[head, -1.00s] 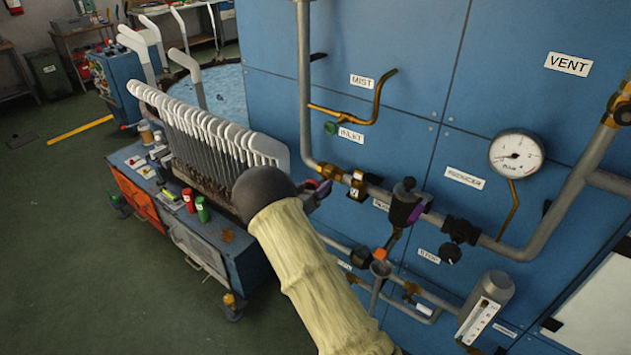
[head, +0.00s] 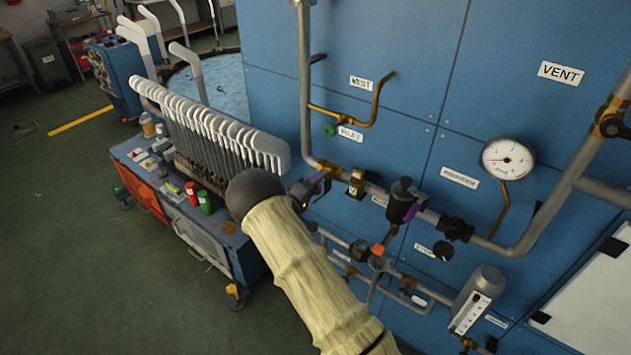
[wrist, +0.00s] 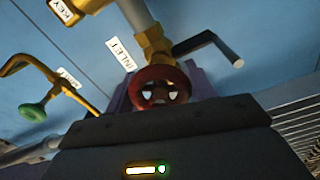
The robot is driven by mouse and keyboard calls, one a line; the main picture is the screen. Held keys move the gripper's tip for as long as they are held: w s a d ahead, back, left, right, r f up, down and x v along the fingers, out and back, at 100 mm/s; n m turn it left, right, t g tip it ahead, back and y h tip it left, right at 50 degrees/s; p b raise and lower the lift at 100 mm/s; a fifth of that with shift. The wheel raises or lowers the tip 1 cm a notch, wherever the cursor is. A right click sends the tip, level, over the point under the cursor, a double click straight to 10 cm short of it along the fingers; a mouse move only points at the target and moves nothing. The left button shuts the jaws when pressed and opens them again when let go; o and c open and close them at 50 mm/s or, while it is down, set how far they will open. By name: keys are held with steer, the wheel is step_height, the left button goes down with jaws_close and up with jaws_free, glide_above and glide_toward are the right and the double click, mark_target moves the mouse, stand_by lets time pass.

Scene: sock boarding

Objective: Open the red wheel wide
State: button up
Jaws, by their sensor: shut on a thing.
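The red wheel (wrist: 161,86) shows in the wrist view on a brass valve, just below the INLET label (wrist: 122,54). My gripper (wrist: 159,93) has its purple fingers on either side of the wheel and is shut on it. Its dark body covers the lower part of the wrist view. In the head view my gripper (head: 317,184) is at the pipes on the blue panel, partly behind my arm.
Grey pipes (head: 305,90) run down and across the blue panel (head: 420,60). A gauge (head: 508,158) hangs at the right. A flow meter (head: 473,310) stands lower right. A cart (head: 200,235) with a row of white-topped boards stands left of my arm.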

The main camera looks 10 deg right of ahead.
steer(key=n, duration=0.1)
steer(key=n+p, duration=0.1)
steer(key=n, duration=0.3)
steer(key=shift+s+f, duration=0.2)
steer(key=shift+f, duration=0.1)
steer(key=shift+n, duration=0.3)
steer(key=o, duration=1)
steer(key=shift+w+r, duration=0.1)
steer(key=shift+r, duration=0.05)
steer(key=shift+a, duration=0.15)
steer(key=b+v, duration=0.3)
steer(key=v, duration=1.4)
steer(key=shift+s, duration=0.25)
